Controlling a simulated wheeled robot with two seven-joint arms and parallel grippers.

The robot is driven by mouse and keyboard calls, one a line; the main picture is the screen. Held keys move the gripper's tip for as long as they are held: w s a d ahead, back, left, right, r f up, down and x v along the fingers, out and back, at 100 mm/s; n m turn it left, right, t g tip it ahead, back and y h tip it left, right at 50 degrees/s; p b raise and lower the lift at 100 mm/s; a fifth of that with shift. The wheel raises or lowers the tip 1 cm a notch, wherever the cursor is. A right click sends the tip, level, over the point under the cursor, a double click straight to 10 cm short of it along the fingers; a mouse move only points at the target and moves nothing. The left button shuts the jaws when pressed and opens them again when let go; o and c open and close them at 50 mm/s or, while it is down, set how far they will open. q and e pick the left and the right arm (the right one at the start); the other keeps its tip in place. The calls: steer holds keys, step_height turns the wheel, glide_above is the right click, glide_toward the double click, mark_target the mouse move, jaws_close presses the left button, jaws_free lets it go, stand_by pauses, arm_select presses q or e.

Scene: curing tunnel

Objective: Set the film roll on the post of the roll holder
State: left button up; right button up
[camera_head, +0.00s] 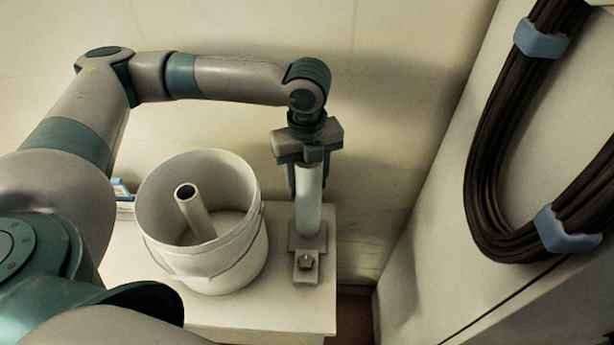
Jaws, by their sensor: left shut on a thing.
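My left gripper (307,174) points down, its fingers shut on the upper part of the film roll (309,205), a pale, upright cylinder. The roll holder (306,268) is a grey base with a small dark knob, near the right edge of the white table. The film roll's lower end is at the back part of the holder. The post is not visible, and I cannot tell whether the roll is around it or still just above or in front of it. My right gripper is not in view.
A white bucket (256,255) with a hollow grey tube (195,213) leaning inside stands left of the holder on the table (262,318). A small blue-and-white item (122,191) is partly hidden behind it. Thick dark cables (487,170) with blue clamps run along the right panel.

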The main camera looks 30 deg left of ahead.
arm_select(q)
steer(key=shift+f+b, duration=0.4)
steer(key=shift+f, duration=1.7)
stand_by(0.9)
steer(key=o, duration=1.4)
steer(key=shift+c, duration=0.2)
step_height(320, 180, up, 17)
steer(key=b, duration=0.2)
steer(key=shift+r+b, duration=0.2)
steer(key=shift+b, duration=0.2)
